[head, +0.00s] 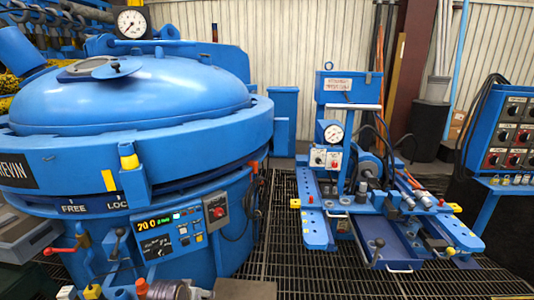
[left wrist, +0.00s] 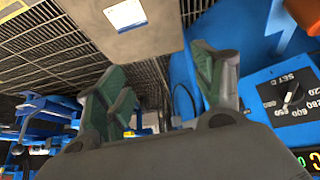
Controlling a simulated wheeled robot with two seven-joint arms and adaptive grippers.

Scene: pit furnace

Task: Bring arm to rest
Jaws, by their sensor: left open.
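My left gripper (left wrist: 162,88) shows in the left wrist view, with its two green-padded fingers spread apart and nothing between them. A control panel with a SET dial (left wrist: 292,92) is at the right of that view, beside the gripper and apart from its fingers. In the head view the blue furnace (head: 130,95) fills the left side. Its control panel (head: 172,235) has a lit yellow display that appears to read 200. I cannot make out either gripper in the head view. My right gripper is in neither view.
A blue machine on a stand (head: 345,150) is at the centre right, with a gauge and a drawer. A switch cabinet (head: 510,135) stands at the far right. Dark floor grating (head: 285,225) lies between furnace and machine. A grey labelled plate (left wrist: 150,35) shows in the wrist view.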

